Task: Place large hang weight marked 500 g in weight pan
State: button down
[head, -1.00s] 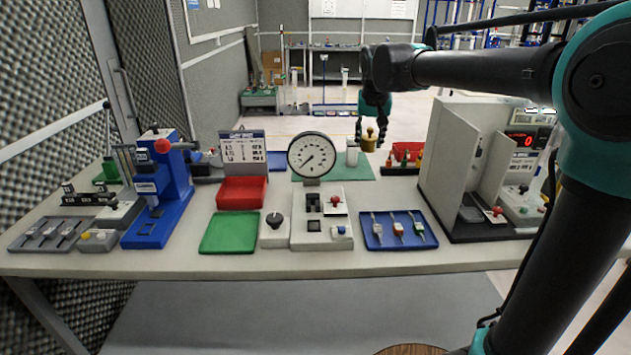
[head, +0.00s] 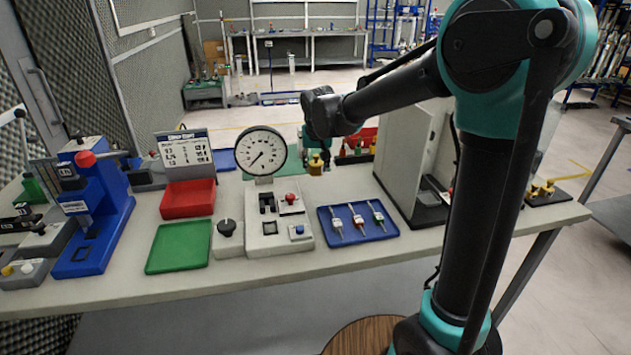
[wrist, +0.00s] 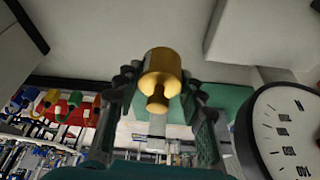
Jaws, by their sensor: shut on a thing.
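A brass hang weight (head: 315,166) with a narrow neck and knob is in my gripper (head: 315,150), held in the air behind the bench's front fittings and to the right of the dial gauge. In the wrist view, the weight (wrist: 162,68) sits between the two dark fingers of my gripper (wrist: 160,95), which are shut on it. Its marking cannot be read. I cannot make out a weight pan for certain in either view.
The round dial gauge (head: 262,151) stands close left of the weight. A tall grey enclosure (head: 405,155) stands to its right. A blue tray (head: 345,236), green tray (head: 178,247) and red bin (head: 187,199) lie in front. More brass weights (head: 541,190) stand on a dark base far right.

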aim_at(316, 187)
jog(key=shift+f, duration=3.1)
jog(key=c, duration=0.9)
grip_release()
jog(key=shift+f, duration=0.1)
